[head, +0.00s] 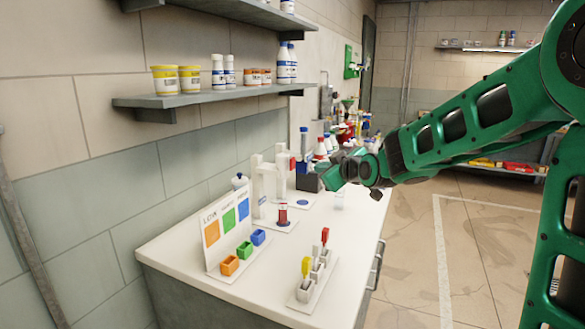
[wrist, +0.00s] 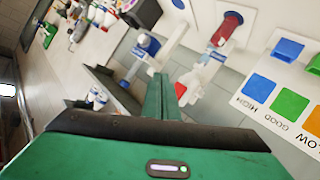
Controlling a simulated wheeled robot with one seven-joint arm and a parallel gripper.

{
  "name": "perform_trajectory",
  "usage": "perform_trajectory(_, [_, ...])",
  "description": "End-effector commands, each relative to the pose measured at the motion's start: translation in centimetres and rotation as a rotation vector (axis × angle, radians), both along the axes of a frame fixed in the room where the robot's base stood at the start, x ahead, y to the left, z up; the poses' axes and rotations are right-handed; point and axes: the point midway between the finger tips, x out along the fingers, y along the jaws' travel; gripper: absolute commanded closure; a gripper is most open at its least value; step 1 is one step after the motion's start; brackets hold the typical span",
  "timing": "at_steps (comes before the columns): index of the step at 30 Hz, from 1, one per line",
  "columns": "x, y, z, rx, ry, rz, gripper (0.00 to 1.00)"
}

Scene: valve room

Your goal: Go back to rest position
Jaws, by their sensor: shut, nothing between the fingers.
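My green gripper (head: 328,178) is above the far part of the white counter (head: 200,232), reaching in from the right. Its fingers (wrist: 162,92) are together and empty in the wrist view. My arm is stretched out, coming from the right side of the head view. In the wrist view the camera is rolled, so the counter and wall look tilted.
A LOW–GOOD–HIGH sign (head: 227,228) stands behind orange (head: 229,265), green (head: 245,250) and blue (head: 258,237) bins. A white rack (head: 316,278) holds red and yellow-handled items at the front. A wall shelf (head: 210,97) hangs above left. Open floor (head: 480,240) lies right of the counter.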

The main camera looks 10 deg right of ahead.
Motion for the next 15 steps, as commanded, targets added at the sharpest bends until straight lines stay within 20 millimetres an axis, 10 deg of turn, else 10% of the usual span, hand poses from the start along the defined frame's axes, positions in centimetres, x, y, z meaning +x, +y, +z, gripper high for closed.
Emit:
perform_trajectory(9, [-0.5,-0.6,-0.3,0.002,0.020,-0.011,1.00])
perform_trajectory(15, [-5.8,-6.0,-3.6,0.042,0.225,-0.140,1.00])
